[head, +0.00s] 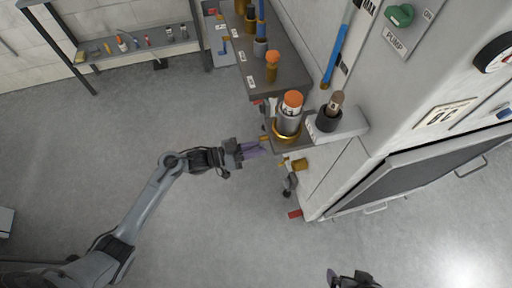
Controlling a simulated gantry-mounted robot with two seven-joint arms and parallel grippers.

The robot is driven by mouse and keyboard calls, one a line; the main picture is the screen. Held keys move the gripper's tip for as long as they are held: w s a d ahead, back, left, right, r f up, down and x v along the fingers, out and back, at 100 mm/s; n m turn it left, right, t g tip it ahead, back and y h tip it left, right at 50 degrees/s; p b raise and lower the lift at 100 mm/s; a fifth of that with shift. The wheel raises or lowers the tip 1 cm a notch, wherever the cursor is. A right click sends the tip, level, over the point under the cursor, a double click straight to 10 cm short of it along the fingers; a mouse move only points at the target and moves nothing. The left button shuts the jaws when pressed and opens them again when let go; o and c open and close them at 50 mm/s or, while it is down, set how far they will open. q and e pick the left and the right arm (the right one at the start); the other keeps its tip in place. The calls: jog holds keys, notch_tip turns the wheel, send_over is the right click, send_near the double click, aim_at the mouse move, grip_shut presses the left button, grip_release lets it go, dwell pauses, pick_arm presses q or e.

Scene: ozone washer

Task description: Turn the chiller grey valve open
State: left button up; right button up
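Several small valve handles and fittings sit along the near side of the machine. A dark grey handle (289,186) is below a brass fitting (300,164), and a red handle (295,213) is lower still. I cannot tell for sure which one is the chiller's grey valve. My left gripper (256,150) reaches in from the left, with its fingers pointing right toward the fittings under the shelf edge. It is too small to tell whether its fingers are apart or touch anything. My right gripper (352,280) is at the bottom edge, partly cut off, away from the machine.
A grey shelf (283,78) and a ledge carry orange-capped cylinders (291,103) above the fittings. A white cabinet with a green pump knob (399,15) and a dark panel (425,170) stands at right. A tool shelf (140,50) is at the back.

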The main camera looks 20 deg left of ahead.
aim_at(274, 153)
pick_arm(q)
grip_shut()
jog(key=shift+s+d+r+n+p, duration=0.15)
jog(key=shift+n+p, duration=0.15)
jog(key=shift+p, duration=0.35)
jog(key=s+d+r+n+p, duration=0.1)
jog(key=n+p, duration=0.4)
jog(key=p, duration=0.2)
jog(key=s+d+r+n+p, duration=0.1)
jog(key=r+n+p, duration=0.1)
jog(key=n+p, duration=0.3)
jog(key=s+d+r+n+p, duration=0.1)
jog(key=s+n+p, duration=0.1)
jog(key=n+p, duration=0.4)
jog(key=shift+r+p, duration=0.4)
jog(key=shift+p, duration=0.9)
jog(key=shift+r+n+p, duration=0.2)
jog(key=shift+n+p, duration=0.25)
jog(key=shift+n, duration=0.35)
